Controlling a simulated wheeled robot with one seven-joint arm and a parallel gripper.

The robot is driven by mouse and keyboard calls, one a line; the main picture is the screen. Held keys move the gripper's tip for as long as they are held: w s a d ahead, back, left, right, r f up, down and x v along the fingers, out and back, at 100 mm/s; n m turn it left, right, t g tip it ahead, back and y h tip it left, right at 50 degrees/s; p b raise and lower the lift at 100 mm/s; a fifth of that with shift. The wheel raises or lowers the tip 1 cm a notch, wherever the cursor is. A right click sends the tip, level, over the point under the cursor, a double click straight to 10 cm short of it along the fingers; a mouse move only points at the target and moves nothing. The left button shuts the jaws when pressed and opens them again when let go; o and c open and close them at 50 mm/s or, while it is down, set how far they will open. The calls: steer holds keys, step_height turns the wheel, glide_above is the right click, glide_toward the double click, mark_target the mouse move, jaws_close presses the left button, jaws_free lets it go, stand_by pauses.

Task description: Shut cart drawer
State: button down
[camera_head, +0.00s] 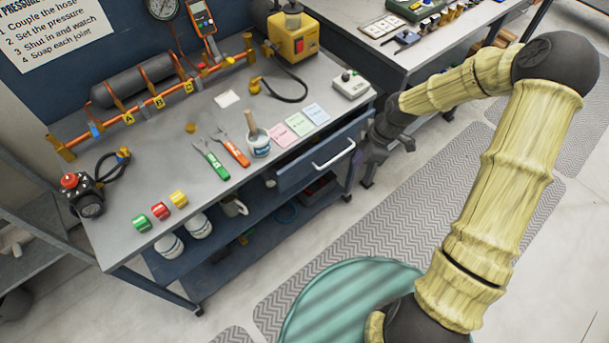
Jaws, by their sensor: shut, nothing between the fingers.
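The cart drawer (296,176) has a blue-grey front and sits under the right part of the grey cart top. It stands partly out, with a dark gap between its front and the top's edge. Its pale bar handle (334,155) faces the lower right. My gripper (371,168) is dark grey, shut and empty, just right of the drawer's right end. It appears apart from the handle, but I cannot tell whether it touches the drawer's edge. The inside of the drawer is mostly hidden.
The cart top (165,210) holds a copper pipe rig (160,100), a yellow pump (293,38), a white pot (258,143) and coloured cards (299,124). Mugs stand on the lower shelf (215,265). Another bench (375,50) stands behind. Patterned floor mats (385,215) lie in front.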

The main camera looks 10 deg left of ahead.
steer(key=s+d+r+m+t+h, duration=0.1)
steer(key=s+d+r+m+h, duration=0.1)
steer(key=s+d+r+m, duration=0.2)
steer(key=s+d+r+m+t+h, duration=0.1)
steer(key=s+d+r+m, duration=0.4)
steer(key=s+r+m, duration=0.5)
steer(key=r+m+t, duration=0.1)
steer(key=m, duration=0.5)
steer(key=shift+s+r+h, duration=0.35)
steer(key=shift+h, duration=0.05)
steer(key=shift+d, duration=0.2)
